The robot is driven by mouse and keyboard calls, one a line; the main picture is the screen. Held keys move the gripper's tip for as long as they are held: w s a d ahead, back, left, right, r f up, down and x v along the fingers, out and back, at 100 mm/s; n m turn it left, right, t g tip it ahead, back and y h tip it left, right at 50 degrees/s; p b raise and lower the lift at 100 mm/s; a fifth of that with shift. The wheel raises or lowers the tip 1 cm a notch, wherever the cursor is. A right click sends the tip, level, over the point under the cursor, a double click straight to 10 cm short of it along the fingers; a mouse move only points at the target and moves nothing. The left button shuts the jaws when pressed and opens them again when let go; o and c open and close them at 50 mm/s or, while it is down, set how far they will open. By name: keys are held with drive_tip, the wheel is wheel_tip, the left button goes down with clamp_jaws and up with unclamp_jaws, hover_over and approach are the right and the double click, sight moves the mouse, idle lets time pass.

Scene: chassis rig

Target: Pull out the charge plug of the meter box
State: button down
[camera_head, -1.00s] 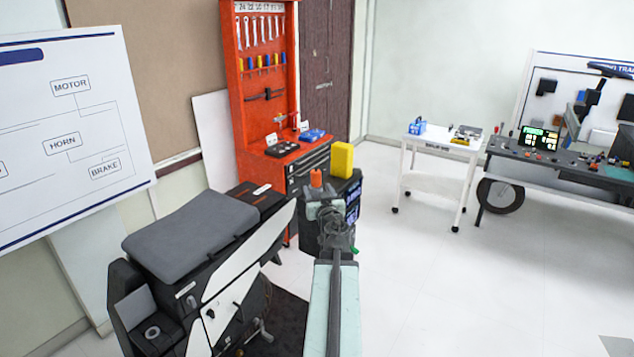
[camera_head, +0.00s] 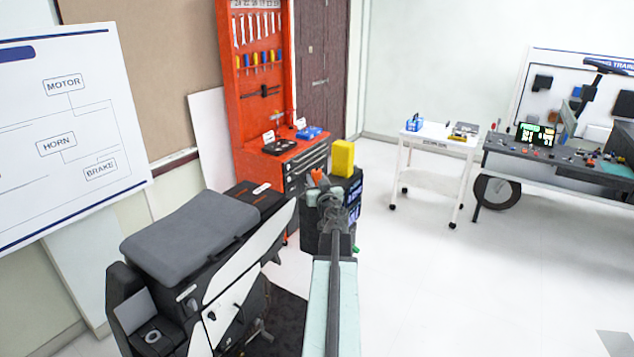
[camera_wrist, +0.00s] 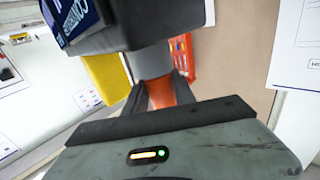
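The meter box (camera_head: 354,198) is a dark box with a lit blue display on its side, beyond my arm in the head view. In the wrist view its dark body (camera_wrist: 165,22) fills the top. The orange charge plug (camera_head: 317,178) shows at the box's top left and looks tilted. In the wrist view the orange plug (camera_wrist: 160,93) lies between my gripper's (camera_wrist: 161,84) two dark fingers, which appear to touch both its sides. A grey part lies between the orange piece and the box; whether the plug is still seated is unclear.
A yellow block (camera_head: 342,158) stands at the box. A black machine with a grey padded top (camera_head: 190,235) stands close on the left, a red tool cabinet (camera_head: 228,80) behind. A white cart (camera_head: 436,150) and a workbench stand right; the floor between is clear.

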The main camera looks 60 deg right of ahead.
drive_tip(key=shift+s+d, duration=0.1)
wheel_tip(320, 180, up, 10)
drive_tip(key=p, duration=1)
drive_tip(key=shift+r, duration=0.15)
